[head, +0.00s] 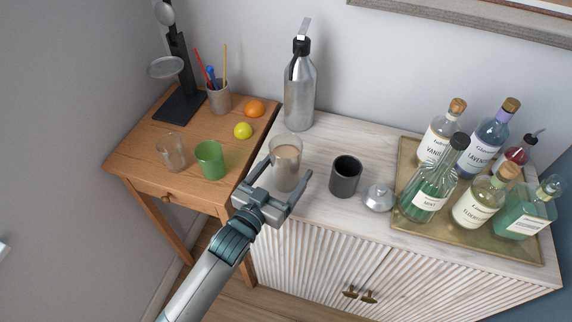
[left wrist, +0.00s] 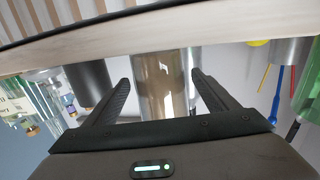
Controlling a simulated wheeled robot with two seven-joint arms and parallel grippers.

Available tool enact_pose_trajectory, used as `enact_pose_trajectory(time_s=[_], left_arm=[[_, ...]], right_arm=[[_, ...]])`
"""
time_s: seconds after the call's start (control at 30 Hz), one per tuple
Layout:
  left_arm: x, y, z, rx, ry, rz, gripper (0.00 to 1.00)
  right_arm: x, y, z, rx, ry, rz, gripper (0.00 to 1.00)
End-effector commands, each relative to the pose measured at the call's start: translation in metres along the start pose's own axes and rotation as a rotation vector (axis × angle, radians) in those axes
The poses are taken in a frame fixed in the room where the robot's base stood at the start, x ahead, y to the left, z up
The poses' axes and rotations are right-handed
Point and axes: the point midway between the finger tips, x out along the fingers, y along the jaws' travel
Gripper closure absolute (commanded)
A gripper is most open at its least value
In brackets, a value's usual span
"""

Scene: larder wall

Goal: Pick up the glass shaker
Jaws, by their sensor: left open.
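The glass shaker (head: 286,150), clear with a tan lower part, stands upright on the whitewashed cabinet near its left end. My left gripper (head: 287,169) comes in from the front and is open, with one finger on each side of the shaker's lower part. In the left wrist view the shaker (left wrist: 162,82) shows between the two open fingers (left wrist: 160,92), with a gap visible on both sides. Its far side is hidden. My right gripper is in neither view.
A dark cup (head: 345,177) and a small silver lid (head: 378,198) stand right of the shaker. A metal siphon (head: 299,95) stands behind it. A brass tray (head: 480,235) holds several bottles. The lower wooden table (head: 140,150) at left bears a green glass (head: 210,160).

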Motion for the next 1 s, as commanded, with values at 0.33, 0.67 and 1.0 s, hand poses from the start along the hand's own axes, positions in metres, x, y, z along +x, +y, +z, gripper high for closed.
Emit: enact_pose_trajectory(time_s=[0.33,0.67,1.0], left_arm=[[0.039,0.000,-0.004,0.000,0.001,0.000,0.20],[0.044,0.000,-0.001,0.000,0.000,0.000,0.20],[0.044,0.000,-0.002,0.000,0.000,0.000,0.40]], right_arm=[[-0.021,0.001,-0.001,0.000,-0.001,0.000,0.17],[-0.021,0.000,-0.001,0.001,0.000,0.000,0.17],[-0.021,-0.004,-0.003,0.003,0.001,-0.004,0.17]])
